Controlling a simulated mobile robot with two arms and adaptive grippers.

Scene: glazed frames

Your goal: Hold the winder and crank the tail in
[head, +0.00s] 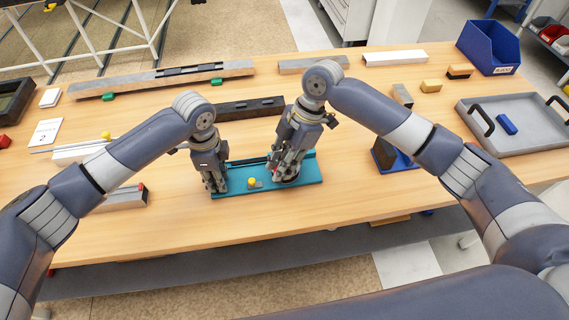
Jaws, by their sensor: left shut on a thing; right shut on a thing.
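The winder is a teal board (232,187) lying flat near the middle front of the wooden table. A small yellow knob (252,182) stands on it between my grippers. A dark strip runs along its back edge. My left gripper (217,188) points down and is shut on the board's left end. My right gripper (280,175) points down over the right part of the board and is shut on a small part there, probably the crank. The fingers hide that part. A thin grey rod or tail (68,148) shows at the left, partly behind my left arm.
A dark block (240,108) lies behind the winder. A blue part with a dark block (390,155) stands to the right. A grey tray (515,120) and a blue bin (489,45) are at the right. A long grey beam (130,83) lies at the back left.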

